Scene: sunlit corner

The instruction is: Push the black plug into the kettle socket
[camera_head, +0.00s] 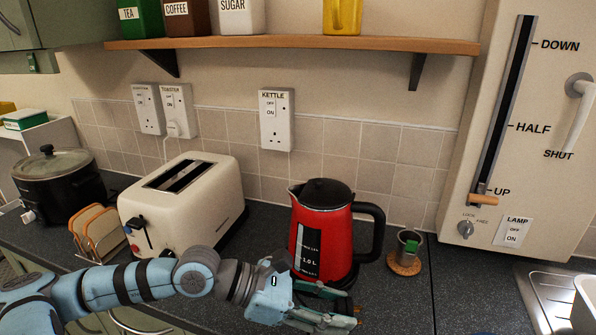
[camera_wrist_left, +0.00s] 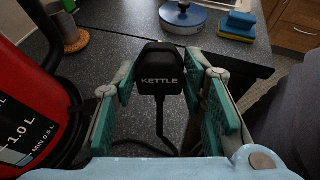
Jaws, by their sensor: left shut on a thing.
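The kettle socket (camera_head: 277,120) is a white wall plate labelled KETTLE, with an OFF/ON switch and empty pin holes. It is on the tiled wall behind the red kettle (camera_head: 322,232). My left gripper (camera_head: 340,308) is low in front of the kettle, well below and in front of the socket. In the left wrist view, its green pads (camera_wrist_left: 160,95) are shut on the black plug (camera_wrist_left: 160,72), marked KETTLE, with its cord hanging down. The plug's pins are not visible. In the head view I cannot make out the plug clearly. My right gripper is not in view.
A cream toaster (camera_head: 183,205) stands left of the kettle, its plug in the toaster socket (camera_head: 177,110). A small metal cup (camera_head: 409,242) is on a cork coaster right of the kettle. A wooden shelf (camera_head: 290,44) runs above the sockets. A lever panel (camera_head: 525,130) is at right.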

